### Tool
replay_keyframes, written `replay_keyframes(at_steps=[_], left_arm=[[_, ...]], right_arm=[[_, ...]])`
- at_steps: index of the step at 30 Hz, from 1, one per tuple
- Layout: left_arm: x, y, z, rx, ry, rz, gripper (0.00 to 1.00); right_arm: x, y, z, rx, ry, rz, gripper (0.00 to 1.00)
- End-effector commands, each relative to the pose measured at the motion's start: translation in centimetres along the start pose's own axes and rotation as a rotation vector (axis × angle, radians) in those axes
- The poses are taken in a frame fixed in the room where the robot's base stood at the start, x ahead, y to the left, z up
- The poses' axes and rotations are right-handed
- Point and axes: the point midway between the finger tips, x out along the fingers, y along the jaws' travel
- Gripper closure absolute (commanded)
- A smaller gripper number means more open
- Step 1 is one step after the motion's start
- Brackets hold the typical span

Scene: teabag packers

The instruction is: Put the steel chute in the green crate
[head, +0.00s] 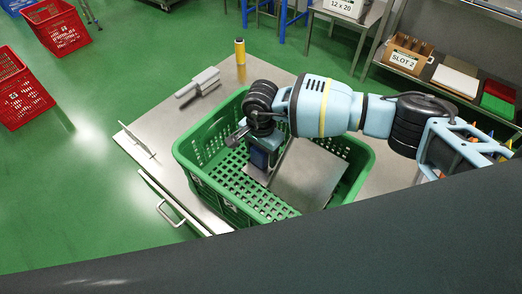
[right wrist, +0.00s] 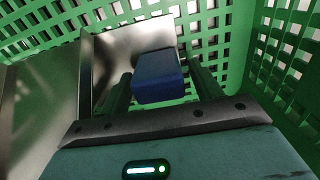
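The green crate (head: 190,167) stands on a steel table. The steel chute (head: 308,174) lies inside it, toward the right side, as a bare metal sheet. In the right wrist view the chute (right wrist: 38,112) shows at the left, with a blue block (right wrist: 158,78) on its metal. My right gripper (head: 262,160) reaches down into the crate from above. Its two dark fingers (right wrist: 162,88) stand on either side of the blue block, with a narrow gap showing at the right finger. The arm hides part of the crate and chute. My left gripper is not in view.
Red crates (head: 55,27) are on the floor at left. A shelf with a SLOT 2 box (head: 405,60) is at right. The table's left end is mostly clear.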

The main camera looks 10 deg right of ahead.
Motion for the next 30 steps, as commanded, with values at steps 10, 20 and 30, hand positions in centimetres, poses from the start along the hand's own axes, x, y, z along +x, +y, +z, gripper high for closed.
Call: replay_keyframes(at_steps=[10, 20, 30], left_arm=[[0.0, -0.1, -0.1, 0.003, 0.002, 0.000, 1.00], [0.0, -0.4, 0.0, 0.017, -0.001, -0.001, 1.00], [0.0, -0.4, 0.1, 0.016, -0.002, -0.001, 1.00]], right_arm=[[-0.4, 0.0, 0.0, 0.000, 0.001, -0.001, 0.35], [-5.6, -0.1, -0.1, 0.000, 0.002, -0.005, 0.35], [-11.1, -0.1, -0.1, 0.001, 0.000, -0.002, 0.35]])
